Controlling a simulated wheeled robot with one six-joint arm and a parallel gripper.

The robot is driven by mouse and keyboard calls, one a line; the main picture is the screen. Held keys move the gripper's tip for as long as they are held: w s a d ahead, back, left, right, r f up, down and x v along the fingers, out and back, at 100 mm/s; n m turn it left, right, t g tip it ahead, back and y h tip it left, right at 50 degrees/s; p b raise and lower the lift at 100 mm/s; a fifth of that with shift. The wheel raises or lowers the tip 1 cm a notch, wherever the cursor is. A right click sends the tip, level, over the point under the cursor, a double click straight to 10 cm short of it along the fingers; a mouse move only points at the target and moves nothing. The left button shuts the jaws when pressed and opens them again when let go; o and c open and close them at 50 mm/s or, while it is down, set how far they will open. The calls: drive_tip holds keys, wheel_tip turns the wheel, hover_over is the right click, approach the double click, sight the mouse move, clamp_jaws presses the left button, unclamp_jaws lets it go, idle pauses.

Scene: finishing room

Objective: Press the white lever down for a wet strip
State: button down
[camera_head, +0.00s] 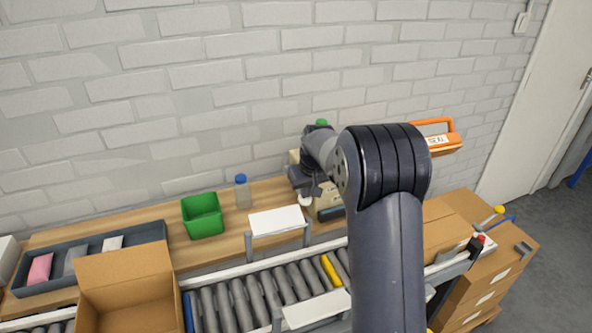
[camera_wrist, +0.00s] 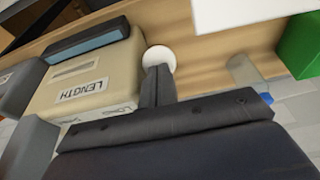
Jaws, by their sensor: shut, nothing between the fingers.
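The beige dispenser (camera_wrist: 95,80) with a "LENGTH" label stands on the wooden bench. In the head view its body (camera_head: 326,201) is partly hidden by my arm. The white lever's round end (camera_wrist: 160,57) shows beside the dispenser; in the head view it is a small pale spot (camera_head: 305,201) just under my gripper. My gripper (camera_wrist: 157,72) is shut and empty, its fingertips at the white round end and overlapping its edge in the wrist view. I cannot tell whether they touch it. My gripper (camera_head: 304,190) also shows in the head view, over the bench.
A green bin (camera_head: 203,216), a bottle with a blue cap (camera_head: 242,192) and a white plate on a stand (camera_head: 276,220) are left of the dispenser. A roller conveyor (camera_head: 250,298) runs in front, with an open carton (camera_head: 125,290). An orange tool (camera_head: 444,144) is at right.

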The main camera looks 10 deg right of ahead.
drive_tip(key=shift+f, duration=0.2)
drive_tip(key=shift+r, duration=0.15)
wheel_tip(320, 180, up, 10)
drive_tip(key=w+p, duration=0.2)
drive_tip(key=p, duration=0.6)
drive_tip(key=shift+w+a+p, duration=0.15)
drive_tip(key=shift+a+p, duration=0.1)
drive_tip(key=shift+p, duration=0.05)
drive_tip(key=shift+r, duration=0.1)
idle(0.7)
wheel_tip(320, 180, up, 5)
drive_tip(key=p, duration=0.3)
drive_tip(key=shift+p, duration=0.35)
drive_tip(key=shift+f, duration=0.2)
